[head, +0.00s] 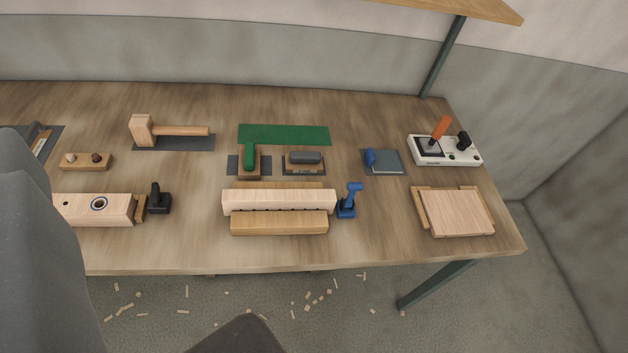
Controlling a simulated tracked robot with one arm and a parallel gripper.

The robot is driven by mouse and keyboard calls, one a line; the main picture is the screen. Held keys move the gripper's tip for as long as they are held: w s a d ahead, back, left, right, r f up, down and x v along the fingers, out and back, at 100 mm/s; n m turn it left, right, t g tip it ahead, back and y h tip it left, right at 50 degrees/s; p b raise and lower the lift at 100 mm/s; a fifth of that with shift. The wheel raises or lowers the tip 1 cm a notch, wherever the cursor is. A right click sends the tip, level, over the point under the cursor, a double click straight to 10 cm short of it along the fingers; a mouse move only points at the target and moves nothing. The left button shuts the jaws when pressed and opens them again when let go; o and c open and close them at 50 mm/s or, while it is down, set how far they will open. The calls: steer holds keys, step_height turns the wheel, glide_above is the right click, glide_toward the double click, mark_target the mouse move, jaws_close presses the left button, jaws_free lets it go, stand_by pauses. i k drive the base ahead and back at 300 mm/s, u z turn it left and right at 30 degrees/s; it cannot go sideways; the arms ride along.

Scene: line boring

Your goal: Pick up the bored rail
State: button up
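The rail (278,200) is a long pale wooden bar near the front middle of the workbench. A row of small dark holes or marks runs along its lower front edge. It lies lengthwise, left to right, in a yellower wooden holder (279,224) whose parts show in front of it and behind it. A blue clamp (347,203) stands at the rail's right end; I cannot tell whether it touches the rail. My gripper is not in view. A large grey part of my own arm fills the lower left.
On the workbench (400,235) a pale block with a ringed hole (115,209) and a black clamp (159,198) are left of the rail. Behind it are a green-handled tool (249,160) and a grey-topped block (304,160).

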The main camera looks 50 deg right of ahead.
mark_target(232, 199)
steer(key=z, duration=0.1)
steer(key=i, duration=1)
steer(key=u, duration=0.05)
